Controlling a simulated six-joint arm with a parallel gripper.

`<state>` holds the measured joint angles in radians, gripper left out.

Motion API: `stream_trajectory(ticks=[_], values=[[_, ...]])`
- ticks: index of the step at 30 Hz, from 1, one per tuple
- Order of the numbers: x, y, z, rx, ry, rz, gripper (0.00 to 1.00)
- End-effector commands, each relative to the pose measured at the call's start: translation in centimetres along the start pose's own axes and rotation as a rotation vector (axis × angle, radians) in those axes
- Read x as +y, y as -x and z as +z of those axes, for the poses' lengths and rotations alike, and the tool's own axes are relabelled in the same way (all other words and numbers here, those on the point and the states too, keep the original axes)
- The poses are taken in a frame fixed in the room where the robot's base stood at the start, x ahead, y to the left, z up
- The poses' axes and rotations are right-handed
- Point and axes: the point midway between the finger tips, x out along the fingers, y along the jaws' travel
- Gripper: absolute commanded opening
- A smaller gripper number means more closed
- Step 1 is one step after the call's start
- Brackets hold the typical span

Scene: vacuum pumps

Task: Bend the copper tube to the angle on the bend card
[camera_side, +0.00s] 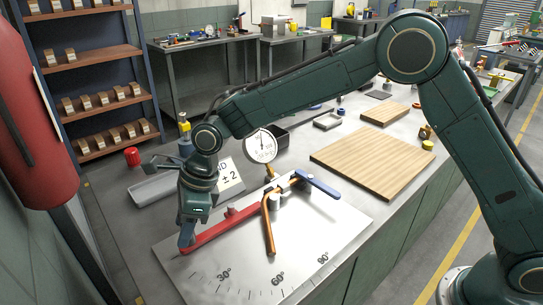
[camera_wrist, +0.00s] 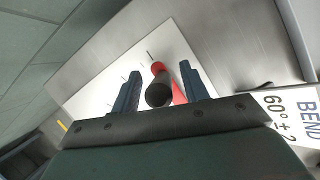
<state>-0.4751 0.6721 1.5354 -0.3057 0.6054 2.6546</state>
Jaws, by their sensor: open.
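The copper tube (camera_side: 268,228) lies bent on a metal plate (camera_side: 335,232) marked with degrees, its near leg pointing towards the 60° mark. A red lever (camera_side: 225,229) runs from the bender's pivot to the plate's left side. A blue handle (camera_side: 318,186) sticks out right of the pivot. My gripper (camera_side: 186,241) is open and low at the lever's left end. In the wrist view, my fingers (camera_wrist: 158,92) stand either side of the lever's dark round end (camera_wrist: 158,95); I cannot tell whether they touch it. The bend card (camera_wrist: 277,110) reads 60° ± 2; it shows partly in the side view (camera_side: 229,176).
A grey tray (camera_side: 152,190) and a red knob (camera_side: 132,156) are behind my gripper to the left. A dial gauge (camera_side: 262,147) stands behind the bender. A wooden board (camera_side: 375,160) lies to the right. The plate's front is clear.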

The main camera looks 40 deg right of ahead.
Motion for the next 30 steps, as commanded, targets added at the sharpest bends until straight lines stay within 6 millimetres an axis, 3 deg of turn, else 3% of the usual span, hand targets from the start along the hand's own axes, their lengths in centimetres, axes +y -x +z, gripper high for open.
stream_trajectory(ticks=[30], values=[[0.0, 1.7, 0.0, 0.0, 0.0, 0.0, 0.45]])
